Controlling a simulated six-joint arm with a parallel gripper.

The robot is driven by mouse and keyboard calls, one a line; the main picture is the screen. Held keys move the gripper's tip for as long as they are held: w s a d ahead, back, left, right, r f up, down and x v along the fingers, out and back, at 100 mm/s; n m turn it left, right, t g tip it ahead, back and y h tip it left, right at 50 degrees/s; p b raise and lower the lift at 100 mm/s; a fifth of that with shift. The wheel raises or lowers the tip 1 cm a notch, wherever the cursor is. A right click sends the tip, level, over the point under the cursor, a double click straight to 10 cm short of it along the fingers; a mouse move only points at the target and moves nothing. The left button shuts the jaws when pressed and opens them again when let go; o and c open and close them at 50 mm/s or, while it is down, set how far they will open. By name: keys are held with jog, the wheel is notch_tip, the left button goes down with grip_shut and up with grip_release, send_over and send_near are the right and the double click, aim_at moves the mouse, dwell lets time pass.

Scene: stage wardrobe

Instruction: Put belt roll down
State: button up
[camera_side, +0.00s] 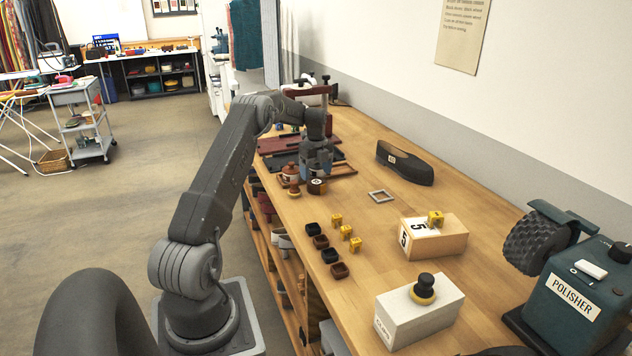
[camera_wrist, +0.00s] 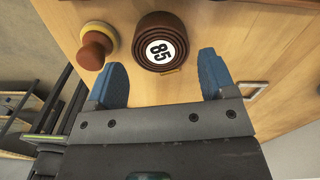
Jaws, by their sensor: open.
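The belt roll (camera_wrist: 150,26) is a dark brown coil with a white round label reading 85. In the wrist view it sits on the wooden bench just beyond my blue fingertips, flat with its label up. My gripper (camera_wrist: 161,72) is open and empty, its fingers spread wider than the roll. In the side view my gripper (camera_side: 316,170) is right above and behind the belt roll (camera_side: 316,188), which stands near the bench's left edge.
A knobbed brush or stamp (camera_wrist: 95,48) stands close left of the roll. A square frame (camera_side: 381,196), small dark trays (camera_side: 321,241) and yellow numbered blocks (camera_side: 346,232) lie nearer.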

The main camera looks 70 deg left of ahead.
aim_at(316, 181)
notch_tip(316, 181, up, 7)
jog(key=w+d+r+n+t, duration=0.1)
jog(key=w+d+r+n, duration=0.1)
jog(key=d+r, duration=0.45)
jog(key=w+d+r+n, duration=0.15)
jog(key=d+r, duration=0.25)
jog(key=d, duration=0.5)
jog(key=s+d+r+n+t+y, duration=0.1)
jog(key=s+d+r+n, duration=0.15)
jog(key=d, duration=0.45)
jog(key=s+d+r+n+t, duration=0.1)
jog(key=s+d+r+n, duration=0.15)
jog(key=d, duration=0.45)
jog(key=s+d+f+n+t, duration=0.1)
jog(key=s+d+f+n, duration=0.1)
jog(key=s+d, duration=0.6)
jog(key=s+d+f+n+t+h, duration=0.1)
jog(key=s+d+n, duration=0.4)
jog(key=s+d, duration=0.4)
jog(key=shift+s+d+f+t, duration=0.3)
jog(key=shift+d+f, duration=0.1)
jog(key=shift+d, duration=0.45)
